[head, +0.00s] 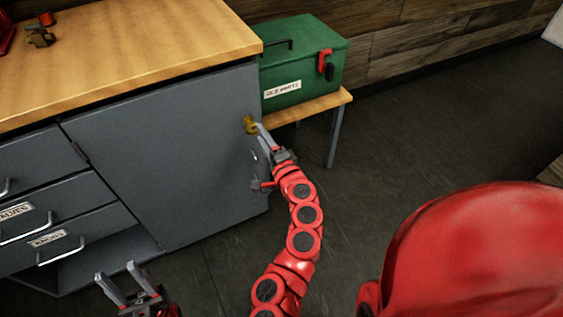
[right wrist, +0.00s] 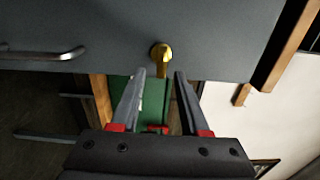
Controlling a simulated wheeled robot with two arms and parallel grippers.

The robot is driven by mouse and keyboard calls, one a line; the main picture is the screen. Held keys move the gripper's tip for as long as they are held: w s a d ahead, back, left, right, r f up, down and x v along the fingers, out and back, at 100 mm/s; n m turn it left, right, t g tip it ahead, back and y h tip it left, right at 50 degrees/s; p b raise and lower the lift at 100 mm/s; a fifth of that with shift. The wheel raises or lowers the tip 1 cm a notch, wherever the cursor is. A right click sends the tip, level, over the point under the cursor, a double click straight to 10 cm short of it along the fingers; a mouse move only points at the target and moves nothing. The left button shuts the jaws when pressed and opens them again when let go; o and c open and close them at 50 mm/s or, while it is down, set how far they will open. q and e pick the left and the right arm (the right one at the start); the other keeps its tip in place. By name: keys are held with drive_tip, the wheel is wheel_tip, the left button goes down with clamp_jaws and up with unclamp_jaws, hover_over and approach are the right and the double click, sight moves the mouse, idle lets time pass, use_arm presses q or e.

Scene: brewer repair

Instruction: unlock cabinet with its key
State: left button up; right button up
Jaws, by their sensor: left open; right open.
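The grey cabinet door (head: 160,150) is shut under the wooden top. A brass piece (head: 250,124), looking like the key at its lock, sits near the door's upper right edge. In the right wrist view the brass key (right wrist: 162,54) stands out from the grey door face; how deep it sits cannot be told. My right gripper (head: 257,132) is open, its fingertips close to the brass piece. In the right wrist view my right gripper (right wrist: 160,74) has the key just ahead, centred between its fingertips, with nothing clamped. My left gripper (head: 117,272) is open and empty, low in front of the cabinet.
A silver handle (right wrist: 42,52) is on the grey front in the right wrist view. A green toolbox (head: 302,65) stands on a low wooden bench (head: 335,100) right of the cabinet. Labelled drawers (head: 40,215) are at left. The dark floor (head: 440,110) at right is clear.

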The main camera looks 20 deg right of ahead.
drive_tip(key=s+p, duration=0.2)
drive_tip(key=s, duration=1.1)
drive_tip(key=shift+s+d+p, duration=0.25)
drive_tip(key=shift+s+p, duration=0.05)
drive_tip(key=shift+p, duration=0.1)
